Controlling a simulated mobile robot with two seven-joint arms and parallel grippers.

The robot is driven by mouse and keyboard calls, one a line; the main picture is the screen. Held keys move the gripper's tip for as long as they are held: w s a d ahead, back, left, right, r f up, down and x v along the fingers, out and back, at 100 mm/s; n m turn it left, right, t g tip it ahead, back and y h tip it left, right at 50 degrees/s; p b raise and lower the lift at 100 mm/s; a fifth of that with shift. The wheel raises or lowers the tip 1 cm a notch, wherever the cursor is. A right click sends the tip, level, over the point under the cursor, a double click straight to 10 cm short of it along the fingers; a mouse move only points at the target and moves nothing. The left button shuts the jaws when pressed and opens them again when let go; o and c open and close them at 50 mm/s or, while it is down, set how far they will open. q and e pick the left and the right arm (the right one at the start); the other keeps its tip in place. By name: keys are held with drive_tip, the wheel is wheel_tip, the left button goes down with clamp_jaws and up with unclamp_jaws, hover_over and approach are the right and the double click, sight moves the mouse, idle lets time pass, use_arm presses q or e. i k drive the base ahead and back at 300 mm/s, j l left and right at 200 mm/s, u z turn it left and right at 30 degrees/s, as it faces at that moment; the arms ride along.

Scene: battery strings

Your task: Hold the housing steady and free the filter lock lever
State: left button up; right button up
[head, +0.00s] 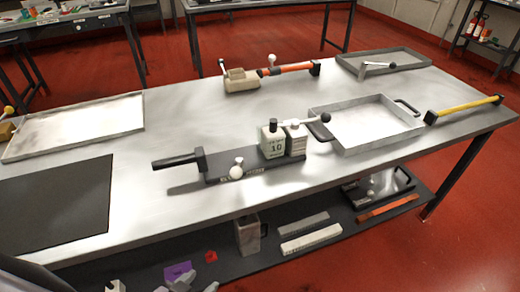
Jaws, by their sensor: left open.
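A dark, long housing (272,165) lies on the steel table, with a black bar handle (178,161) at its left end. A short lever with a white ball knob (236,172) stands at its front left. A pale block labelled 10 (272,141) sits upright on its right part, beside another pale labelled block (297,140). A lever with a black ball end (325,118) extends to the right from there. I cannot tell which lever is the filter lock. My right gripper is not in view.
A grey tray (350,145) stands right of the housing, a shallow tray (75,128) at the left and another (410,63) at the back. A dark mat (55,200) covers the front left. An orange-handled tool (285,70) and yellow bar (465,108) lie on the table.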

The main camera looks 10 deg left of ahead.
sight(326, 118)
drive_tip(key=i+l+u, duration=0.2)
drive_tip(key=u, duration=0.2)
drive_tip(key=i+l+u, duration=0.2)
drive_tip(key=u, duration=0.15)
drive_tip(key=i+l+u, duration=0.1)
drive_tip(key=l+u, duration=0.3)
drive_tip(key=k+j, duration=0.2)
drive_tip(key=k, duration=0.2)
drive_tip(key=i+l, duration=0.25)
drive_tip(key=i, duration=0.2)
